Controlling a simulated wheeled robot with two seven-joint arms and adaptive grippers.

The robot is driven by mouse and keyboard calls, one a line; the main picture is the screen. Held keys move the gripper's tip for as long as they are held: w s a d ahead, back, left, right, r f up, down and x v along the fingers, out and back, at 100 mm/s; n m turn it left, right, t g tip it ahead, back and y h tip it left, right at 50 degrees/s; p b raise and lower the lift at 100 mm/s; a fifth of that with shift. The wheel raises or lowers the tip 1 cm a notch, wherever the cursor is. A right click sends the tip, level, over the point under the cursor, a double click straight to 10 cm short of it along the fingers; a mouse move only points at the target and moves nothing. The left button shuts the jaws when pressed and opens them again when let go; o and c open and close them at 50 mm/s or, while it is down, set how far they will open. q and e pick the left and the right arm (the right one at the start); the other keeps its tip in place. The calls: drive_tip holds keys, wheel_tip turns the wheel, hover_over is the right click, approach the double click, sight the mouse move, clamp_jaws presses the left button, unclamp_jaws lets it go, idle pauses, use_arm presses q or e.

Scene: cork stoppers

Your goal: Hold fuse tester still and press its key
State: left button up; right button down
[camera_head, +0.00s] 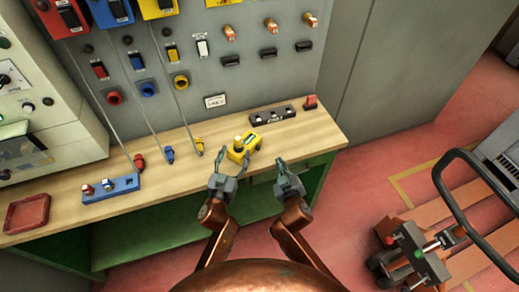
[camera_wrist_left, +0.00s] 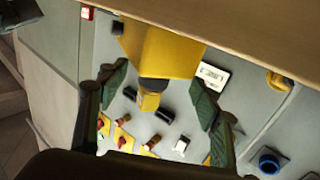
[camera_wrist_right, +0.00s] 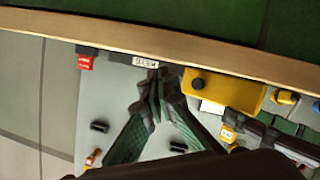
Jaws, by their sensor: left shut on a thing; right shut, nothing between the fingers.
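The yellow fuse tester (camera_head: 243,146) stands near the front edge of the wooden bench in the head view. My left gripper (camera_head: 231,160) is shut on it, with one finger at either side; the tester also shows in the left wrist view (camera_wrist_left: 160,50), partly past the fingers (camera_wrist_left: 160,92). In the right wrist view the tester (camera_wrist_right: 228,92) has a round black key (camera_wrist_right: 198,84) on its body. My right gripper (camera_head: 281,165) is shut and empty, to the right of the tester and apart from it. Its fingertips meet in the right wrist view (camera_wrist_right: 155,85).
A black fuse strip (camera_head: 272,117) and a small red block (camera_head: 310,102) lie behind on the bench. A blue holder (camera_head: 110,188) and a red tray (camera_head: 27,213) are at the left. The grey panel (camera_head: 210,60) with switches rises behind.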

sight(266, 159)
drive_tip(key=shift+w+a, duration=0.65)
drive_tip(key=shift+a, duration=0.25)
drive_tip(key=shift+w+a, duration=0.7)
drive_tip(key=shift+a, duration=0.2)
drive_tip(key=shift+w+a, duration=0.65)
drive_tip(key=shift+a, duration=0.25)
use_arm(q)
drive_tip(key=shift+c, duration=0.2)
use_arm(e)
drive_tip(key=shift+a, duration=0.15)
drive_tip(key=shift+w+a, duration=0.2)
drive_tip(key=shift+a, duration=0.05)
drive_tip(key=shift+w+a, duration=0.4)
drive_tip(key=shift+a, duration=0.15)
idle(0.5)
drive_tip(key=shift+s+d, duration=0.1)
drive_tip(key=shift+d, duration=0.05)
drive_tip(key=shift+s+d, duration=0.55)
drive_tip(key=shift+d, duration=0.25)
drive_tip(key=s+d, duration=0.1)
drive_tip(key=d, duration=0.1)
drive_tip(key=s+d, duration=0.2)
idle(0.4)
